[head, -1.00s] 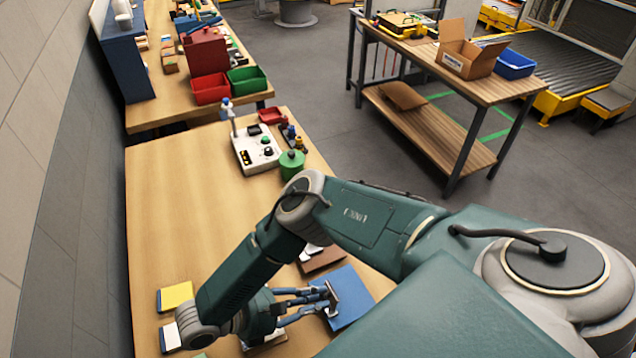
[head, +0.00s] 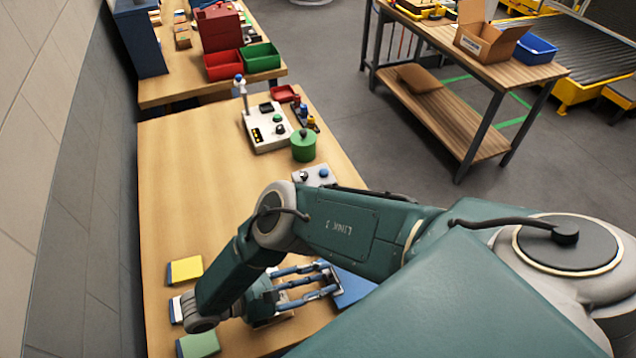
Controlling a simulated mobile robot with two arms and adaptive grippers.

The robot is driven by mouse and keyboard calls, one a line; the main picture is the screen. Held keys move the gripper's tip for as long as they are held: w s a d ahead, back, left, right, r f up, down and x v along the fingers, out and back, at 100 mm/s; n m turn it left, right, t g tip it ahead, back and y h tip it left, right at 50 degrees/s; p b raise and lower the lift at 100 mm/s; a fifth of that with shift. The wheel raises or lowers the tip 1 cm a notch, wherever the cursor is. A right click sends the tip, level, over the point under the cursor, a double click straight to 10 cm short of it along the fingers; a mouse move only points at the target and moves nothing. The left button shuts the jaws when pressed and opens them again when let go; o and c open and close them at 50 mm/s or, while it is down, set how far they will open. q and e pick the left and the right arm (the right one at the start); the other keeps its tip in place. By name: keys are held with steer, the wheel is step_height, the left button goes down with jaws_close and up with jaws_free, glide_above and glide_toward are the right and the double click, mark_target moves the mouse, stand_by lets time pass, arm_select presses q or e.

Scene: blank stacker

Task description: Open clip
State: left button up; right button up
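No clip can be made out for certain; my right arm covers much of the front table. My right gripper (head: 332,279) is low over the front right part of the table, its fingers apart with a gap between them. A blue flat piece (head: 353,290) lies just to the right of the fingertips, partly hidden by my arm. Whether the fingers touch it cannot be told. My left gripper is not in view.
Yellow (head: 186,270), white and green (head: 198,345) pieces lie at the table's front left. A white control box (head: 267,128) and a green canister (head: 303,146) stand at the back right. The table's left middle (head: 190,190) is clear.

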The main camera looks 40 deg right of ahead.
steer(key=shift+r, duration=0.15)
step_height(320, 180, up, 10)
stand_by(0.6)
steer(key=shift+f, duration=0.2)
